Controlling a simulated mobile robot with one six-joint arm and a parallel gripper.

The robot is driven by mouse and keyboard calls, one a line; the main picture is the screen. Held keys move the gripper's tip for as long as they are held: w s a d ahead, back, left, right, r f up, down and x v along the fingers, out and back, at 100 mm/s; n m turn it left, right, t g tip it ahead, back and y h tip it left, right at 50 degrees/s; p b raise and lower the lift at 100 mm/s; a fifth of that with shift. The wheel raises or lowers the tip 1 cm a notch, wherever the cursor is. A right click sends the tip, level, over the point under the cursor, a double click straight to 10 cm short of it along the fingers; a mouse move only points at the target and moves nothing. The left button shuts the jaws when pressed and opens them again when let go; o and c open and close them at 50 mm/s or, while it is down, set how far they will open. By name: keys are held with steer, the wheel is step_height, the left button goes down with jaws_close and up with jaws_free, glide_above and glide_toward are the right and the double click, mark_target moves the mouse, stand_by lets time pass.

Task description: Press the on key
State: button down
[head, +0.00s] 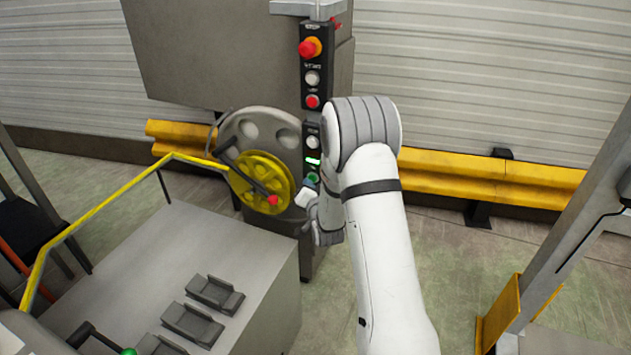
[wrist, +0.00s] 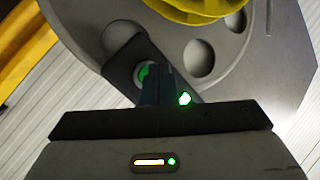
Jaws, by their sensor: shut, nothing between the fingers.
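The lower control panel (head: 311,146) is a dark strip on the grey machine column. It carries a white button (head: 312,142), a lit green display (head: 313,161) and a green button (head: 312,178) below; no label is readable. In the wrist view the dark panel (wrist: 122,68) lies tilted behind my gripper (wrist: 161,72). My gripper is shut and empty, its tips at the green button (wrist: 144,72), partly covering it. The lit green spot (wrist: 185,98) shows right of the fingers. I cannot tell whether the tips touch the button.
An upper panel has a red mushroom button (head: 310,47), a white button (head: 312,78) and a red button (head: 312,101). A yellow wheel (head: 262,180) with a red-knobbed lever stands left of my gripper. A yellow rail (head: 100,208) and grey table (head: 225,240) are at left.

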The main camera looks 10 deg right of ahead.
steer(key=shift+s+a, duration=0.2)
steer(key=shift+s, duration=0.1)
steer(key=s+a+b, duration=0.1)
steer(key=s, duration=0.1)
steer(key=s+a+b, duration=0.1)
steer(key=s+a, duration=0.1)
steer(key=shift+b, duration=0.3)
stand_by(0.8)
